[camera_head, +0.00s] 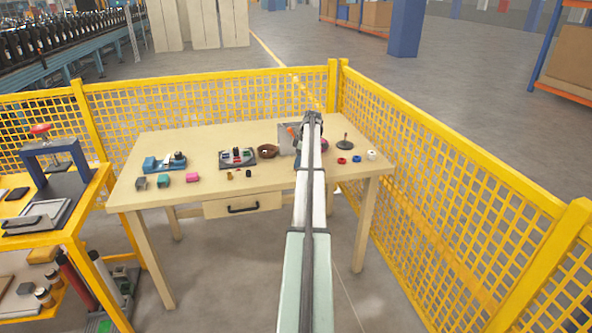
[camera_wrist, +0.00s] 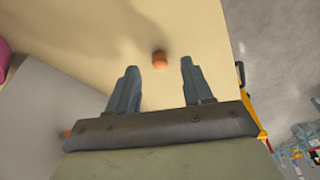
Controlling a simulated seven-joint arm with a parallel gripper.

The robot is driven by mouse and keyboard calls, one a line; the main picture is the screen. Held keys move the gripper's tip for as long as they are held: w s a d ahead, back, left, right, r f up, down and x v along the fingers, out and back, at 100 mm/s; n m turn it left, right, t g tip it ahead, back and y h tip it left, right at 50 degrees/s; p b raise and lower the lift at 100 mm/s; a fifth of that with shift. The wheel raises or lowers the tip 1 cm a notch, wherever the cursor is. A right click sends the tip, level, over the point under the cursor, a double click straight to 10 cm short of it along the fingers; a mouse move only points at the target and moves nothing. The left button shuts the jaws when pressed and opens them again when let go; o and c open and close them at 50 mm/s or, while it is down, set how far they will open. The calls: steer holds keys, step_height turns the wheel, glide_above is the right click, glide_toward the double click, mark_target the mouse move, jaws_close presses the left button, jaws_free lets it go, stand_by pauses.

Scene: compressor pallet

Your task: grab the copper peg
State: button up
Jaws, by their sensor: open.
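In the wrist view a small copper-orange peg (camera_wrist: 159,61) stands on the pale tabletop. It shows in the gap between the two fingertips of my gripper (camera_wrist: 158,70). The fingers are open and apart, with nothing held. The peg appears clear of both fingers; its distance below or beyond the tips is hard to judge. In the head view my gripper (camera_head: 312,120) is over the back right part of the table (camera_head: 240,198). I cannot make out the peg there; my arm covers part of that area.
A grey bin (camera_head: 286,140) and brown bowl (camera_head: 267,152) are left of my gripper. Red (camera_head: 342,161), blue (camera_head: 357,158) and white (camera_head: 371,154) rings and a dark stand (camera_head: 345,144) are to the right. A yellow fence (camera_head: 440,170) runs behind and right.

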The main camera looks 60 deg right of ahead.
steer(key=shift+x, duration=1.15)
jaws_close()
